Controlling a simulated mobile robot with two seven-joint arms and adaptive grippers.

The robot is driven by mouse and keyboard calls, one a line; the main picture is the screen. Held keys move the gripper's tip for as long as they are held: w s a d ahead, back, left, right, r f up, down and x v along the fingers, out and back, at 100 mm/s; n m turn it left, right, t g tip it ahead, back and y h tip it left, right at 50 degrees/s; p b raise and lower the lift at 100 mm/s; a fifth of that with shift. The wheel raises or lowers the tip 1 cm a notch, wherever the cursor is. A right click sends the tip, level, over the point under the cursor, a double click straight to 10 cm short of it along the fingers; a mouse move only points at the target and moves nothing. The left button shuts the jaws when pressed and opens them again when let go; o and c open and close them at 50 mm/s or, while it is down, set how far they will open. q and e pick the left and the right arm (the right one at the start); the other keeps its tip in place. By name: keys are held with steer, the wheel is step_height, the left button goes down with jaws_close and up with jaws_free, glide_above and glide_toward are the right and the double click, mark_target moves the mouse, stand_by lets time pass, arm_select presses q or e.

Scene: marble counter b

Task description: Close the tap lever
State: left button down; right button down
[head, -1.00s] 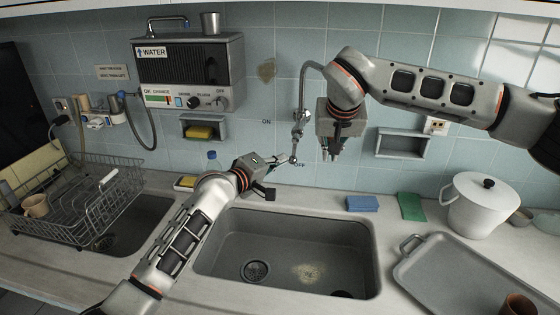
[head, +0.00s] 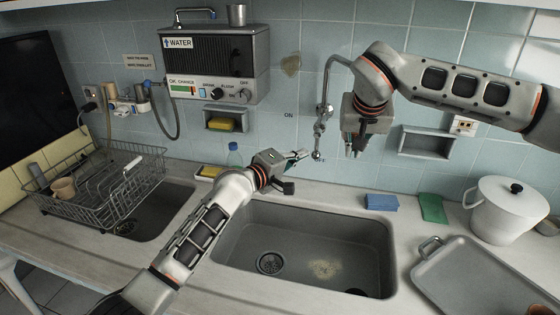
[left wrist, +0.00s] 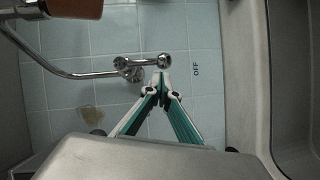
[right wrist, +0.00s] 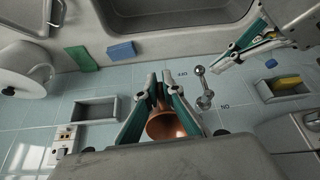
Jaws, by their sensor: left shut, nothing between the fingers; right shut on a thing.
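The tap lever (head: 317,140) is a chrome rod with a ball end on the wall tap, pointing down beside the OFF mark. The ball (left wrist: 165,60) shows just beyond my left fingertips in the left wrist view; whether they touch cannot be told. My left gripper (head: 303,155) is shut and empty, at the left of the lever. The lever also shows in the right wrist view (right wrist: 203,87). My right gripper (head: 353,152) points down, right of the tap. It is shut on a copper-coloured flared piece (right wrist: 168,124), partly hidden by the fingers.
The sink (head: 300,245) lies below. The curved tap pipe (head: 328,75) rises beside my right arm. A water heater (head: 215,60) hangs at left, above a dish rack (head: 105,190). A white pot (head: 505,212) and grey tray (head: 480,280) stand right of the sink.

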steer(key=shift+a, duration=0.15)
arm_select(q)
steer(key=w+a+v, duration=0.1)
steer(key=v, duration=1.1)
steer(key=shift+w+r, duration=0.15)
steer(key=shift+r, duration=0.15)
steer(key=shift+a, duration=0.1)
arm_select(e)
steer(key=shift+s, duration=0.1)
arm_select(q)
steer(key=shift+f+b, duration=0.5)
steer(key=shift+b, duration=0.05)
arm_select(e)
steer(key=s+a, duration=0.1)
steer(key=s, duration=0.6)
steer(key=shift+s+a, duration=0.15)
steer(key=shift+s, duration=0.2)
